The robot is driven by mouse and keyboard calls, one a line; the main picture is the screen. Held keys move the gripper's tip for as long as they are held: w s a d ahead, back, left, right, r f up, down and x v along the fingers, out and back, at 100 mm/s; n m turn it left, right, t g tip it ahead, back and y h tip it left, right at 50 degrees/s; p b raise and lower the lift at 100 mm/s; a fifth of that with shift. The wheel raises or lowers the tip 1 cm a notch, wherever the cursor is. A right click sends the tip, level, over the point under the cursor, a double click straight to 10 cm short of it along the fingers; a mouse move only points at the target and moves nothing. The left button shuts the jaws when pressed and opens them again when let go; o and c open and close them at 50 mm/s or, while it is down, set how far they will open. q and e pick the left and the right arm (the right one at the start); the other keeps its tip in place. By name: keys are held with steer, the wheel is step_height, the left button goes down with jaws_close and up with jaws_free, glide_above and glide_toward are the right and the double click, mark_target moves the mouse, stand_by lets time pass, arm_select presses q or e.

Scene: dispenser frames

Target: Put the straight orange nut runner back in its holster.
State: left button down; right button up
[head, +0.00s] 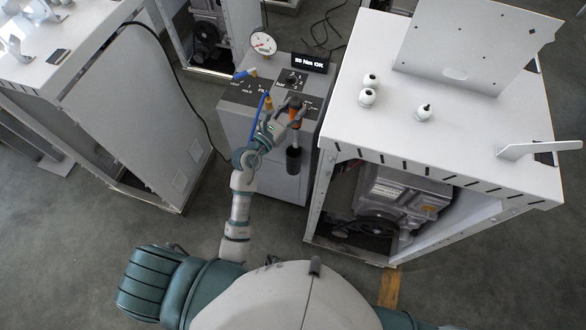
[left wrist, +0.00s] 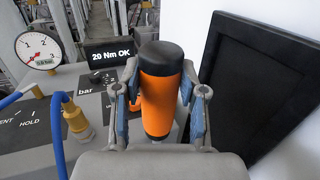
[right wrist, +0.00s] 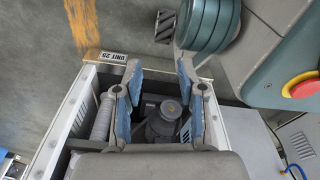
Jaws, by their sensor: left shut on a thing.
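The straight orange nut runner (left wrist: 157,98) has an orange body and a black end cap. My left gripper (left wrist: 158,108) is shut on it, with one blue-padded finger on each side. In the head view my left gripper (head: 283,117) holds the nut runner (head: 296,104) by the front of the grey dispenser cabinet (head: 245,118). A black cylindrical part (head: 293,159) shows below the gripper; I cannot tell whether it is the holster or the tool's lower end. My right gripper (right wrist: 158,105) is open and empty, and is not visible in the head view.
The cabinet carries a round gauge (head: 263,43), a "20 Nm OK" display (head: 310,62) and a blue hose (head: 257,118). A white workbench (head: 450,110) with a machine beneath stands close on the right. A white panelled unit (head: 150,110) stands left.

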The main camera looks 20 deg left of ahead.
arm_select(q)
steer(key=n+y, duration=0.1)
steer(key=y, duration=0.1)
steer(key=shift+s+r+n+t+y, duration=0.1)
steer(key=shift+s+n+t+y, duration=0.1)
steer(key=shift+n+t+y, duration=0.2)
steer(key=shift+f, duration=0.3)
steer(key=shift+y, duration=0.3)
step_height(320, 180, down, 8)
steer(key=b, duration=0.3)
steer(key=shift+a+f, duration=0.15)
step_height(320, 180, down, 9)
steer(key=b, duration=0.4)
steer(key=shift+b, duration=0.3)
arm_select(e)
steer(key=w+r, duration=0.5)
steer(key=r, duration=0.3)
steer(key=w+a+r, duration=0.1)
steer(key=w+r, duration=0.4)
steer(key=r, duration=0.3)
steer(key=shift+w+a+r+t, duration=0.15)
steer(key=shift+a+t, duration=0.1)
steer(key=shift+t, duration=0.15)
arm_select(q)
steer(key=shift+a+f, duration=0.1)
steer(key=shift+f, duration=0.05)
